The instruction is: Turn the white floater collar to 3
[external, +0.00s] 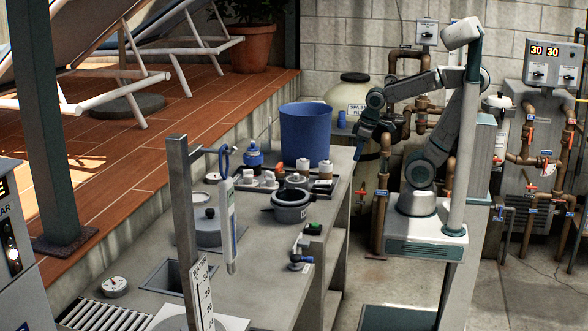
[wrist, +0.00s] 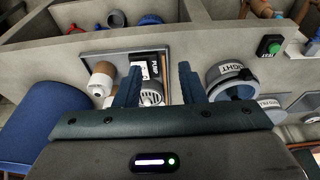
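My gripper (wrist: 157,84) is open and empty in the wrist view. Its two dark blue fingers stand apart above the bench, framing a white ribbed round part (wrist: 152,93). In the external view my gripper (external: 358,153) hangs to the right of the bench. I cannot tell for sure which white part is the floater collar. No number 3 is readable, and the fingers partly hide the ribbed part.
A tall blue bin (external: 306,130) stands behind the small parts. A grey pot (external: 292,206) with a collar stands in front of them, right of the fingers in the wrist view (wrist: 232,82). A green button (external: 313,229) is on the bench's right edge.

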